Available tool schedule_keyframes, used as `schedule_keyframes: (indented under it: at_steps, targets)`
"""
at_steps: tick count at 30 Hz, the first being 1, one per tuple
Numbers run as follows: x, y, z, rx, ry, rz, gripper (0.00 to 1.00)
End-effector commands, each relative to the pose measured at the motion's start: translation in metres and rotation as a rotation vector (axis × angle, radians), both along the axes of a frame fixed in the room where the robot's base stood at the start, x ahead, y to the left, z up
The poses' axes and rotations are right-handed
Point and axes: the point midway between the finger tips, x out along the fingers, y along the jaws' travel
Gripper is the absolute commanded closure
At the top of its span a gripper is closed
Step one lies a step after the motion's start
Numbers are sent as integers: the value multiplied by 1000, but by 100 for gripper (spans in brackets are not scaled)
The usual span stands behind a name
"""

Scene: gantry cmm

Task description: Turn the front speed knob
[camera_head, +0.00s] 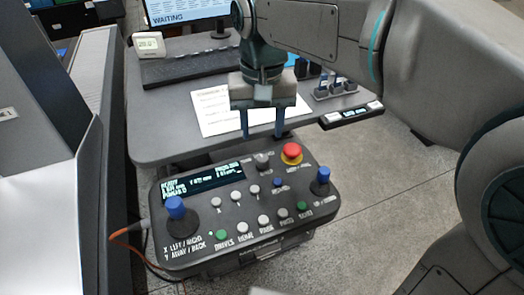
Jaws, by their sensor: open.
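The control panel (190,255) is a dark box with a lit display at its back left. A dark grey knob (262,161) sits right of the display; it looks like the speed knob, but its label is too small to read. My gripper (262,126) points down with its two blue fingers apart and nothing between them. In the picture it is just above the knob, beyond the panel's back edge. It appears clear of the knob, though the exact height cannot be told.
A red mushroom button (291,153) stands right of the knob. Blue-topped joysticks rise at the panel's left (175,207) and right (322,179). Several small buttons fill the front.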

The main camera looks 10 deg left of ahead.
Motion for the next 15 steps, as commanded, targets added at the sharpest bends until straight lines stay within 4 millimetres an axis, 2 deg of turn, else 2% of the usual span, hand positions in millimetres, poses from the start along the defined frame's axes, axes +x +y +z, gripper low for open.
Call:
schedule_keyframes:
  at_steps: [1, 6, 10, 15]
  targets:
    - [-1, 0, -12, -3, 4, 1, 53]
    - [0, -1, -45, -2, 3, -1, 53]
    - [0, -1, -63, -1, 2, -1, 53]
    - [0, 0, -76, -1, 1, 0, 53]
